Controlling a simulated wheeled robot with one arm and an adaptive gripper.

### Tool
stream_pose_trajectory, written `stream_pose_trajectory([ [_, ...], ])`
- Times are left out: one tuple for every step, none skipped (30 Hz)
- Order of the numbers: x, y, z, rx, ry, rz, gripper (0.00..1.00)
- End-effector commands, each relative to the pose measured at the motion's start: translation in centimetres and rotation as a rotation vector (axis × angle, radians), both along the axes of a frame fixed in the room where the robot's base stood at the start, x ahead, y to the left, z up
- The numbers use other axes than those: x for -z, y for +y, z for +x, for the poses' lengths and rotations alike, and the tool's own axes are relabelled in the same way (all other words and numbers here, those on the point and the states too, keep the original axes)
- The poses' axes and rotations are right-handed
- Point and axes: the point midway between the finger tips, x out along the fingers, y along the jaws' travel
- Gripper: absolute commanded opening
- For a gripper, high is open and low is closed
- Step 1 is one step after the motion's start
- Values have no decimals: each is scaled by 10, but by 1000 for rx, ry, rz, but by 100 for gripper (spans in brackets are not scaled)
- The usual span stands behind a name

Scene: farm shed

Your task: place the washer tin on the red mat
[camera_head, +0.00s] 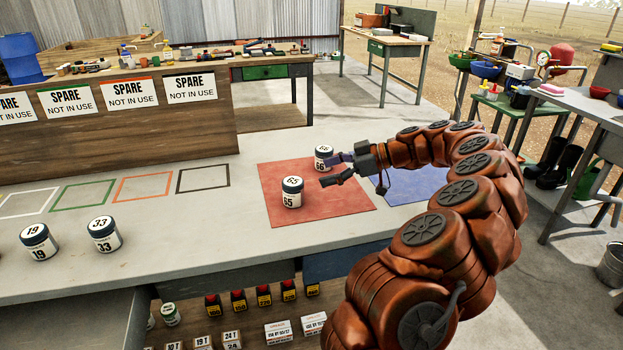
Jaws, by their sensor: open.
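The red mat (268,200) lies on the grey bench. A white tin with a dark lid numbered 65 (292,195) stands upright on it. A similar tin numbered 66 (323,158) stands upright at the mat's far part, partly behind my gripper's upper finger. My gripper (326,171) is open above the mat, its fingers pointing left, between the two tins in the picture. I cannot tell whether it touches either. Two more such tins, 19 (39,243) and 33 (104,235), stand at the bench's left. I cannot tell which tin holds washers.
A blue mat (412,187) lies right of the red one, partly hidden by my arm. Empty coloured outlines (145,188) mark the bench at left. A wooden panel with "SPARE NOT IN USE" signs (190,88) stands behind. Small boxes (278,332) sit on a shelf below.

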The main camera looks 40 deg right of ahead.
Motion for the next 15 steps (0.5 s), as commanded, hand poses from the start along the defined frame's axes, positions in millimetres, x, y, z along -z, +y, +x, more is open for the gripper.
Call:
stream_pose_trajectory([
  [-2,-4,-3,1,-1,-1,84],
  [-3,-6,-5,0,-1,0,84],
  [-4,-7,-8,-2,-1,1,84],
  [-5,-8,-9,-3,-1,1,84],
  [-6,-10,-10,-2,-1,1,84],
  [-7,-11,-12,-2,-1,1,84],
  [-7,-12,-13,-1,-1,0,84],
  [-8,-13,-14,-1,-1,0,84],
  [-8,-14,-14,-1,0,0,84],
  [-9,-14,-15,-1,0,0,84],
  [-9,-15,-15,-1,0,0,84],
  [-9,-15,-16,-1,0,0,84],
  [-9,-15,-16,-1,0,0,84],
  [-9,-15,-16,-1,0,0,84],
  [-9,-14,-15,-4,1,1,84],
])
